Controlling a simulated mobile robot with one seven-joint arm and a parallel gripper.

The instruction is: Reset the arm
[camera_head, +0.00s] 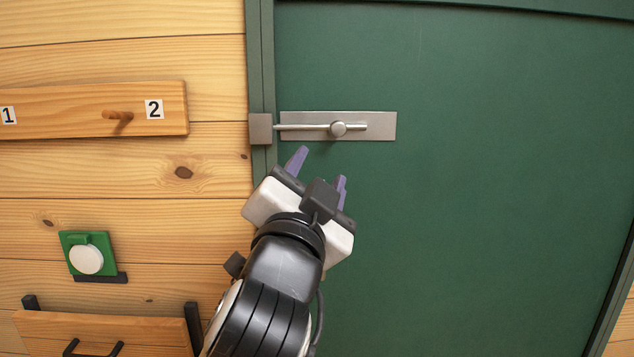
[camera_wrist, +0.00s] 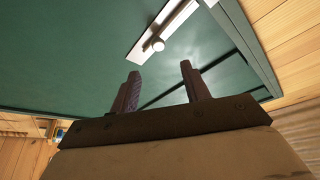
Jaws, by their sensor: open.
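My gripper (camera_head: 318,172) is raised in front of the green door, just below the metal sliding bolt (camera_head: 382,126). Its two purple fingers are apart, with nothing between them. In the wrist view the fingers of my gripper (camera_wrist: 163,85) also show spread and empty. The bolt (camera_wrist: 177,20) lies beyond the fingertips there, and the fingers look apart from it. The bolt's rod reaches left into the square catch (camera_head: 261,129) on the door frame.
The green door (camera_head: 480,200) fills the right side. On the wooden wall at left are a peg board (camera_head: 70,112) numbered 1 and 2, a green plate with a white round knob (camera_head: 87,259), and a wooden drawer or box (camera_head: 150,328) with a black handle at the bottom.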

